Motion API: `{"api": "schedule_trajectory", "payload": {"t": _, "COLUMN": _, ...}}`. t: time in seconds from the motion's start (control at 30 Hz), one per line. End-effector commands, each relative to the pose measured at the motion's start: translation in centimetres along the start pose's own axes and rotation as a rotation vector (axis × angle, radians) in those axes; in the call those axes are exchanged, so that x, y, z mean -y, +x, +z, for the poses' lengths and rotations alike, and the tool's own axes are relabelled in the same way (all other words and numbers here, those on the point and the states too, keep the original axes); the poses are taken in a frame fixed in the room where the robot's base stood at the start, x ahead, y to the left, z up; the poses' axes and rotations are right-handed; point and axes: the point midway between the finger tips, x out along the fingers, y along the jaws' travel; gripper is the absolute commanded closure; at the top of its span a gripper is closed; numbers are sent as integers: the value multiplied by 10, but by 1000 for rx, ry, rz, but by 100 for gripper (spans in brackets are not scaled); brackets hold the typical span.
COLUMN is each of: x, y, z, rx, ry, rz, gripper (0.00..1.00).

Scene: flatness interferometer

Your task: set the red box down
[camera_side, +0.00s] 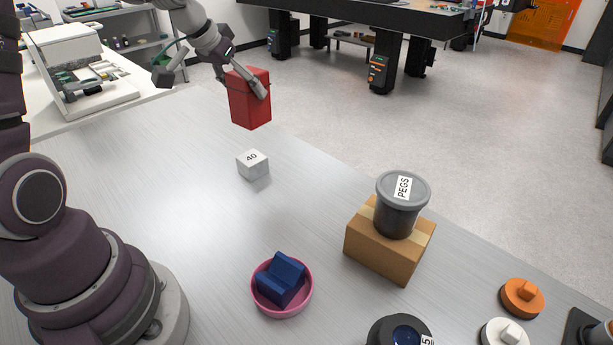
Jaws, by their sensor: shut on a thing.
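The red box (249,101) is an upright block in the upper middle of the side view, near the far edge of the table. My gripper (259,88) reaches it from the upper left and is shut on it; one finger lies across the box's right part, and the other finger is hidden. The box appears to be held above the table. Whether its bottom touches anything cannot be told for sure.
A white cube marked 40 (252,165) stands just below the box in the picture. A pink bowl (311,298) holds a blue block (280,280). A grey PEGS tub (399,212) stands on a cardboard box (379,254). The metal table (150,190) is clear at left.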

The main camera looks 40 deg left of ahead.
Motion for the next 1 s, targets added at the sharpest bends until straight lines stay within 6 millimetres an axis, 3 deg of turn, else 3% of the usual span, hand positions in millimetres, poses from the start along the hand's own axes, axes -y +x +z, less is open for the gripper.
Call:
{"api": "schedule_trajectory", "payload": {"t": 0.2, "x": -79, "y": 26, "z": -30, "rx": -5, "ry": 71, "rz": 31, "gripper": 79}}
{"api": "schedule_trajectory", "payload": {"t": 0.53, "x": -152, "y": 39, "z": -36, "rx": -15, "ry": 100, "rz": 59, "gripper": 79}}
{"api": "schedule_trajectory", "payload": {"t": 1.0, "x": -142, "y": 109, "z": 6, "rx": -9, "ry": 97, "rz": 56, "gripper": 80}}
